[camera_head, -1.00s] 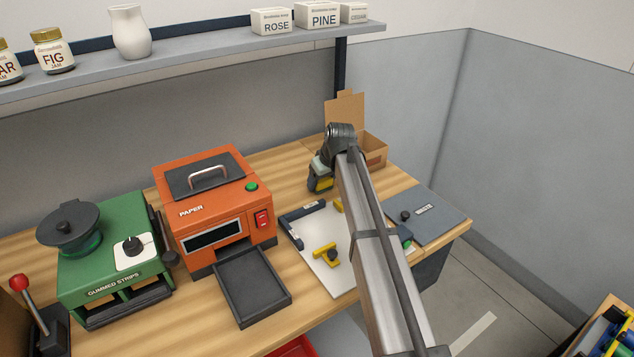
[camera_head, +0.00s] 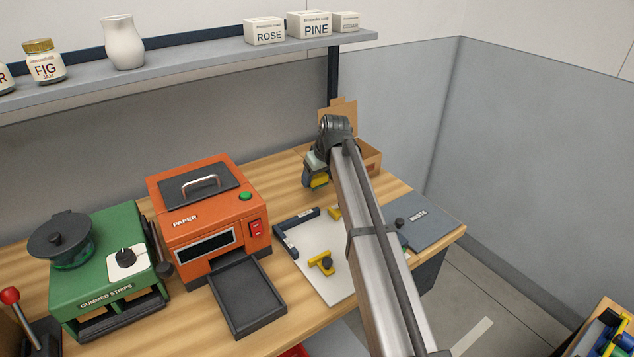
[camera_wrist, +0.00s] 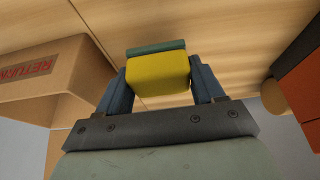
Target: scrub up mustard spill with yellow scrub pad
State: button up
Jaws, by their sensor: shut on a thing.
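My gripper (camera_wrist: 160,92) is shut on the yellow scrub pad (camera_wrist: 158,76), a yellow block with a green layer along its far face. The pad sits between the two blue-grey fingers. In the head view the pad (camera_head: 317,181) shows at the end of my arm, over the back of the wooden bench, between the orange machine and the cardboard box. I cannot tell how far the pad is from the bench top. I cannot make out a mustard spill in either view; my arm covers part of the bench.
The cardboard box (camera_head: 371,159) stands right of my gripper, and in the wrist view (camera_wrist: 62,66) at left. The orange paper machine (camera_head: 210,222) is at left. A white board (camera_head: 335,285) with yellow and dark blocks lies in front, and a grey-blue panel (camera_head: 433,225) lies right.

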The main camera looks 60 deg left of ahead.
jog(key=shift+r, duration=0.9)
jog(key=shift+r, duration=1.5)
